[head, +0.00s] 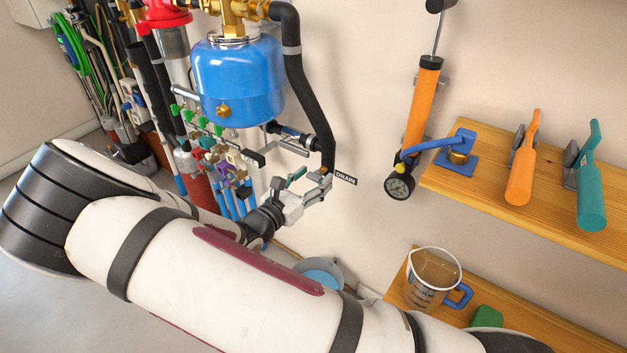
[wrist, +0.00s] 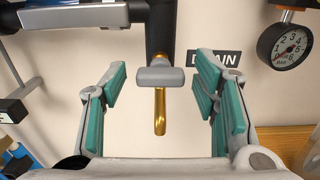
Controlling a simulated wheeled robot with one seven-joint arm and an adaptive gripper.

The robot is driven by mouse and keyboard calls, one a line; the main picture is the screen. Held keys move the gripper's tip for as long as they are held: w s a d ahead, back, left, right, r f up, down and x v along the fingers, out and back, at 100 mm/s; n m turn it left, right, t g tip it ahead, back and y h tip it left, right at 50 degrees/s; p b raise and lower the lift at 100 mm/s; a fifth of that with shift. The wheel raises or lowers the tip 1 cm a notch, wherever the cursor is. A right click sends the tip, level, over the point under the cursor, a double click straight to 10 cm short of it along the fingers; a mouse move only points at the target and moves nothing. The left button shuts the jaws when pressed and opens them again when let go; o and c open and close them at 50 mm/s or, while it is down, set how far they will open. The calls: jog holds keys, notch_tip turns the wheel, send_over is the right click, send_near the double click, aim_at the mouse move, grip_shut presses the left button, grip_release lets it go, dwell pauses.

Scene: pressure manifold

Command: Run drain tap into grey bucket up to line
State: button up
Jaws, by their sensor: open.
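The drain tap (wrist: 160,78) has a grey handle and a brass spout pointing down, beside a black DRAIN label (wrist: 226,60) on the wall. My gripper (wrist: 163,95) is open, with a teal-padded finger on each side of the tap handle and visible gaps to it. In the head view my gripper (head: 306,190) is at the lower end of the black pipe by the label. A grey bucket (head: 322,270) stands low behind my arm, partly hidden by it, with a bluish inside. Its line cannot be made out.
A blue pressure vessel (head: 238,80) and several coloured valves (head: 215,160) are left of the tap. An orange pump with a gauge (head: 399,186) hangs right. Wooden shelves (head: 560,215) hold tools and a measuring jug (head: 432,280).

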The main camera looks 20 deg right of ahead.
jog(key=shift+w+d, duration=0.25)
jog(key=shift+d, duration=0.1)
jog(key=shift+c, duration=0.2)
jog(key=c, duration=1.1)
jog(key=shift+c, duration=0.2)
jog(key=shift+r+p, duration=0.1)
jog(key=shift+p, duration=0.4)
jog(key=shift+n+p, duration=0.5)
jog(key=shift+p, duration=0.05)
jog(key=n+p, duration=0.2)
jog(key=p, duration=0.1)
jog(key=shift+n, duration=0.3)
